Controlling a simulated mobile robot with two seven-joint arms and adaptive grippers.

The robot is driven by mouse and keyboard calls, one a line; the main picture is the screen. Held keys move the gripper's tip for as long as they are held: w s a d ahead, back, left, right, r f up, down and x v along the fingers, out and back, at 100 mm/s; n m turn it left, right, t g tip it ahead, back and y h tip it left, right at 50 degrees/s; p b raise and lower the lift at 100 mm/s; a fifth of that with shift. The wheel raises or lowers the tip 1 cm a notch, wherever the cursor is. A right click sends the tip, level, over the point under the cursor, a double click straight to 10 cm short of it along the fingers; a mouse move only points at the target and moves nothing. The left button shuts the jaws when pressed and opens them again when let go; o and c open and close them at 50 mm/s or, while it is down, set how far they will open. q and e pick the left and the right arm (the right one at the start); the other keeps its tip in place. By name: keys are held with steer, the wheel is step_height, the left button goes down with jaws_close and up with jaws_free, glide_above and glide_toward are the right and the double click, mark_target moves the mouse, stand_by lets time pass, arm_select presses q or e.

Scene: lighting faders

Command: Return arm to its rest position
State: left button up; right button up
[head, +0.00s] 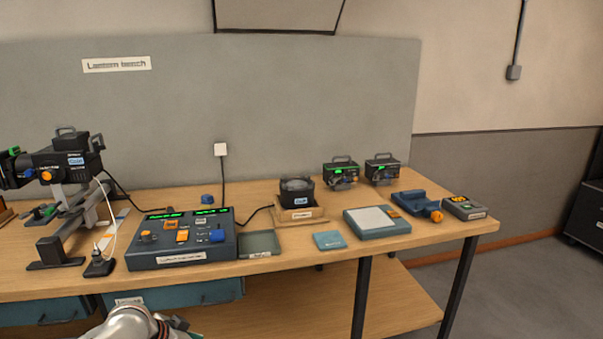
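A pale rounded part of my arm (135,322) shows at the bottom edge, left of centre, in the head view. It is in front of the bench's blue drawers and below the bench top. I take it for my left arm. Small dark parts just right of it may belong to its gripper, but the frame edge cuts them off and no fingertips can be made out. It appears apart from the things on the bench. My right arm and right gripper are not in view.
The wooden bench (336,251) carries a fader console (182,238), a green tray (260,243), a dark lamp unit (296,193), a blue-grey box with a pale top (376,221) and a projector-like device (65,160) on a stand. Blue drawers (200,294) hang beneath.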

arm_select(q)
steer(key=s+d+f+t+h, duration=0.1)
steer(key=s+d+f, duration=0.5)
steer(key=s+d, duration=0.1)
steer(key=s+a+f+n+t+y, duration=0.1)
steer(key=s+f+t, duration=0.1)
steer(key=s, duration=0.7)
steer(key=s+a+f+n+t+y, duration=0.1)
steer(key=s+f+n+t, duration=0.1)
steer(key=s, duration=0.8)
steer(key=shift+s+f, duration=0.15)
steer(key=shift+f, duration=0.1)
steer(key=shift+c, duration=0.5)
steer(key=c, duration=0.6)
steer(key=shift+c, duration=0.3)
